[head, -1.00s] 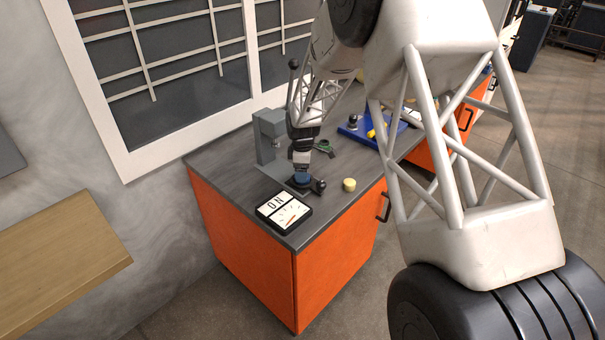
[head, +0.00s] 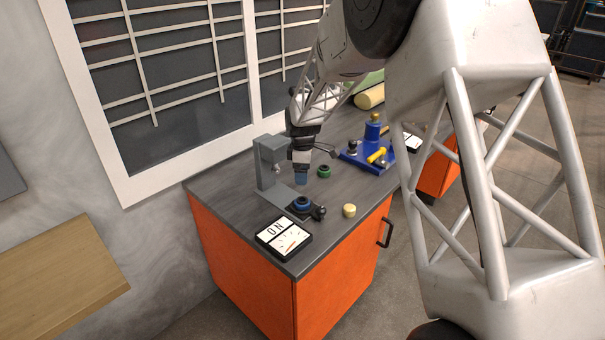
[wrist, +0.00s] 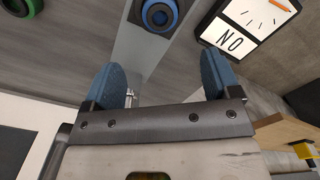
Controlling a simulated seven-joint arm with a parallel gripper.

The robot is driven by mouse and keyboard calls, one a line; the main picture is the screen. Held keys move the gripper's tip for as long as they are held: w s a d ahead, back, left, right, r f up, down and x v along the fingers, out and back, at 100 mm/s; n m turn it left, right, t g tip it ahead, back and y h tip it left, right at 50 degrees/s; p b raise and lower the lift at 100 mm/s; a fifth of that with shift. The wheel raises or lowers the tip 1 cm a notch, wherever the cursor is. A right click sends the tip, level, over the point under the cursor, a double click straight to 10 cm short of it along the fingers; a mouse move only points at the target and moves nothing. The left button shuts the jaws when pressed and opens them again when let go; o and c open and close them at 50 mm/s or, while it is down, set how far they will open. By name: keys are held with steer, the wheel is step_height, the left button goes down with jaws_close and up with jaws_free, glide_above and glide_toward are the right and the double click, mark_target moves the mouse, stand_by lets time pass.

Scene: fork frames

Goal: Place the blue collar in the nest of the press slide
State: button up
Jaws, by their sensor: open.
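The blue collar (head: 303,202) sits on the dark nest of the press slide (head: 318,212), in front of the grey press (head: 268,165). In the wrist view the collar (wrist: 160,15) shows at the top edge as a blue ring around a dark centre, within the dark square block (wrist: 143,16). It looks level, but I cannot tell how deep it sits. My gripper (head: 301,180) is above and slightly behind the collar, apart from it. In the wrist view my gripper (wrist: 160,78) has its two blue fingers wide apart with nothing between them.
A green ring (head: 323,171) lies behind the slide, and a cream cylinder (head: 349,211) stands to its right. A dial panel (head: 284,237) lies at the front edge of the bench. A blue fixture with yellow parts (head: 368,155) is at the back right. Bare bench lies between.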

steer(key=shift+r, duration=0.1)
stand_by(0.6)
steer(key=s+d+r+m+t, duration=0.1)
steer(key=s+d+r+m, duration=0.35)
steer(key=s+r, duration=0.55)
steer(key=s+d+r+m, duration=0.45)
steer(key=s+r, duration=0.25)
steer(key=s, duration=0.6)
steer(key=s+d+m, duration=0.3)
steer(key=s, duration=1)
steer(key=s+d+r+m+t, duration=0.1)
steer(key=s+d+m, duration=0.2)
steer(key=s, duration=1)
steer(key=shift+s+r+m+t, duration=0.3)
steer(key=shift+s+m, duration=0.1)
steer(key=shift+m, duration=0.4)
